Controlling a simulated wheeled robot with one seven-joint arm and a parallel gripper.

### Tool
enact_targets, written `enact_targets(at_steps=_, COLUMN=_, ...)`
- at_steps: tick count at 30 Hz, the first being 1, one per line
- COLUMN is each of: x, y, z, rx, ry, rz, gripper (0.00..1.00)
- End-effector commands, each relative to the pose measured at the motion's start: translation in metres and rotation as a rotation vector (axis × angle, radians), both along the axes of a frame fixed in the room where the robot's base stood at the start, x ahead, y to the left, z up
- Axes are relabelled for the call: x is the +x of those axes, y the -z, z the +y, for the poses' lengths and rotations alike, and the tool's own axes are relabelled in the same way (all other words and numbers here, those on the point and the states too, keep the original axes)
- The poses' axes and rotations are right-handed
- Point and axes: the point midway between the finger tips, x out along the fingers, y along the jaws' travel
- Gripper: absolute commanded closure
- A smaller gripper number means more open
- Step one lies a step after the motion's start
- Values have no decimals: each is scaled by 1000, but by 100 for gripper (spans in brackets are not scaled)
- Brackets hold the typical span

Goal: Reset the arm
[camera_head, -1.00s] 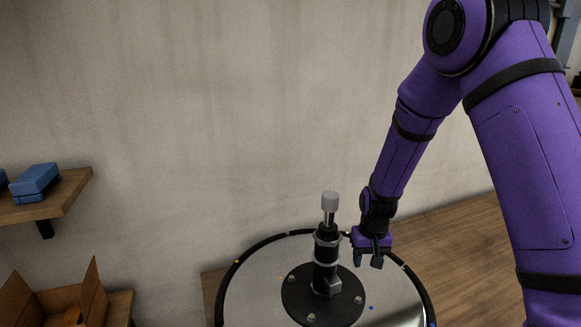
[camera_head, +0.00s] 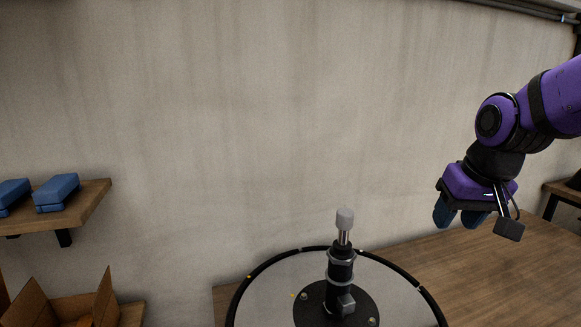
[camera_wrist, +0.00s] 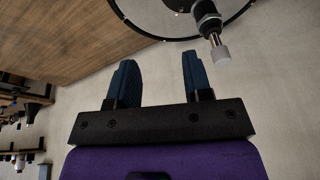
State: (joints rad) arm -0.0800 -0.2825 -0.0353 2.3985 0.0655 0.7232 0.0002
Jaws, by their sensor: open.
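My gripper (camera_head: 460,217) hangs at the right of the head view, at the end of my purple arm. Its two blue fingers are apart with nothing between them; they also show in the wrist view (camera_wrist: 158,82). A black and metal post with a grey cap (camera_head: 344,219) stands upright on that base. The post also shows at the top of the wrist view (camera_wrist: 206,18).
A wooden surface (camera_head: 480,262) lies below my gripper at the right. A wooden shelf (camera_head: 90,200) with blue blocks (camera_head: 57,192) is on the left wall, above an open cardboard box (camera_head: 104,300). The space before the bare wall is clear.

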Motion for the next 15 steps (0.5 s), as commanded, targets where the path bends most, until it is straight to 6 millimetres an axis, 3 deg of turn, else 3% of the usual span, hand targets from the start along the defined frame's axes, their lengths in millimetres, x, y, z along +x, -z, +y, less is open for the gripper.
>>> enact_targets(at_steps=6, x=-54, y=-32, z=-10, rx=-16, ry=5, rz=-69, gripper=54)
enact_targets(at_steps=15, x=-119, y=-52, z=-18, rx=-49, ry=14, rz=-142, gripper=54)
